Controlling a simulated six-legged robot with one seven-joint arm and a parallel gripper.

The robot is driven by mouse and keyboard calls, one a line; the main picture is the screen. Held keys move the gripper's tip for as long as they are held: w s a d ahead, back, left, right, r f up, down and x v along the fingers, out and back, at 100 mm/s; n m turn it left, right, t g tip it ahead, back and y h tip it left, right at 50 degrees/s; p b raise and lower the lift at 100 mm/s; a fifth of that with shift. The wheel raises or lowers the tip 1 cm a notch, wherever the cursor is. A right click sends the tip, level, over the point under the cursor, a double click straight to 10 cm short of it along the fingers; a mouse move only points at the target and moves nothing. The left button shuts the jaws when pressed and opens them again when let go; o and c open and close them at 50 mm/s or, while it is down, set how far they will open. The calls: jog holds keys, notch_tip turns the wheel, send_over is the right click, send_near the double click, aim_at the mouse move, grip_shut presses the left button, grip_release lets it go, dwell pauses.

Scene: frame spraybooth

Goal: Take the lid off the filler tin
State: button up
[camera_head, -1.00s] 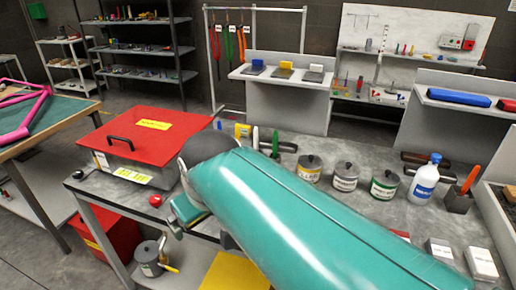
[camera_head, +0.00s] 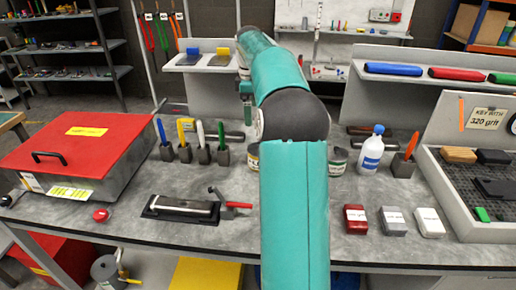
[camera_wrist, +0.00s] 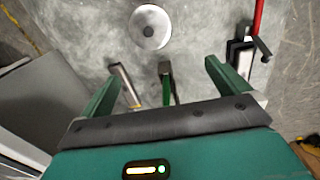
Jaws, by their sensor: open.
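In the head view my arm hides most of the tin row. One tin (camera_head: 252,158) with a pale yellow label shows partly at the arm's left edge. Another tin (camera_head: 338,161) with a green-edged label shows partly at its right edge. I cannot tell which is the filler tin. My gripper (camera_wrist: 162,69) shows in the wrist view, open, its two green fingers spread wide and empty. A pale round disc (camera_wrist: 150,27) with a dark centre lies beyond the fingertips, apart from them. It may be a tin lid, but I cannot tell.
A red-lidded box (camera_head: 85,145) stands at the left. Tool holders (camera_head: 185,150) stand left of the arm; a white bottle (camera_head: 371,152) stands right of it. Bench surface between is clear.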

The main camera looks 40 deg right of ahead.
jog(key=d+f, duration=0.1)
jog(key=f, duration=0.2)
jog(key=d+f, duration=0.1)
jog(key=f, duration=0.2)
jog(key=d+f, duration=0.1)
jog(key=f, duration=0.2)
jog(key=shift+s+d+f, duration=0.2)
jog(key=shift+s+d, duration=0.2)
jog(key=shift+w+a+f, duration=0.1)
jog(key=shift+f, duration=1.4)
jog(key=shift+w+a+f, duration=0.1)
jog(key=shift+f, duration=1.4)
jog(key=c, duration=0.8)
